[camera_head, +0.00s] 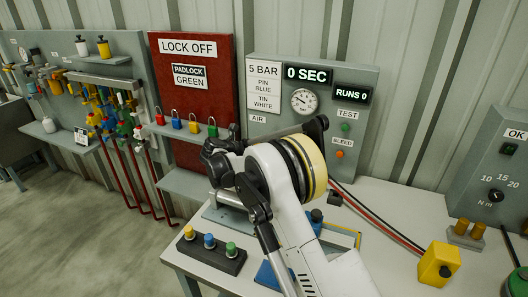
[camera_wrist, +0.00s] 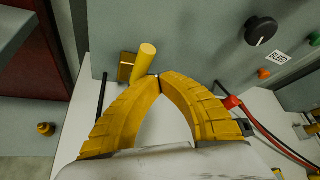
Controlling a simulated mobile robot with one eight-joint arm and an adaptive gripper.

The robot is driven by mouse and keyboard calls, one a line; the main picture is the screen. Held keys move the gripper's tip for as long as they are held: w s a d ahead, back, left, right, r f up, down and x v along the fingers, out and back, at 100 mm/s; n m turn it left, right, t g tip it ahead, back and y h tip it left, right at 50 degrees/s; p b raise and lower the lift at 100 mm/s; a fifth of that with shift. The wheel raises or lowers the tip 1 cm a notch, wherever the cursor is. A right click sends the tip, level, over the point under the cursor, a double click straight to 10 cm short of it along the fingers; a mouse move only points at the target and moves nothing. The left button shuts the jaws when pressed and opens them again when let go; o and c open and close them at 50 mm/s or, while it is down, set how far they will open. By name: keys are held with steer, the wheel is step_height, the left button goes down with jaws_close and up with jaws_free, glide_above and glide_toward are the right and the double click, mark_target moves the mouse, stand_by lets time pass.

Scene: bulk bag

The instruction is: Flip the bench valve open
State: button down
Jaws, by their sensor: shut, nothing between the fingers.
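The bench valve shows in the wrist view as a brass block (camera_wrist: 126,67) on the grey panel with a yellow cylindrical lever (camera_wrist: 146,60) sticking out from it. The yellow fingers of my gripper (camera_wrist: 158,79) are shut, tips together with nothing between them. The tips are just right of the lever's lower end; I cannot tell whether they touch it. In the head view my arm covers this part of the panel, and the valve and fingertips are hidden.
The gauge panel (camera_head: 262,104) reads 0 SEC and RUNS 0. A black knob (camera_wrist: 261,30) sits right of the valve. Red and black hoses (camera_head: 378,218) cross the white bench (camera_head: 400,205) to a yellow block (camera_head: 438,264). A button box (camera_head: 210,250) stands front left.

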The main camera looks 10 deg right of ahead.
steer(key=shift+w+a+r, duration=0.15)
steer(key=shift+a+r, duration=0.15)
stand_by(0.5)
steer(key=shift+a, duration=0.1)
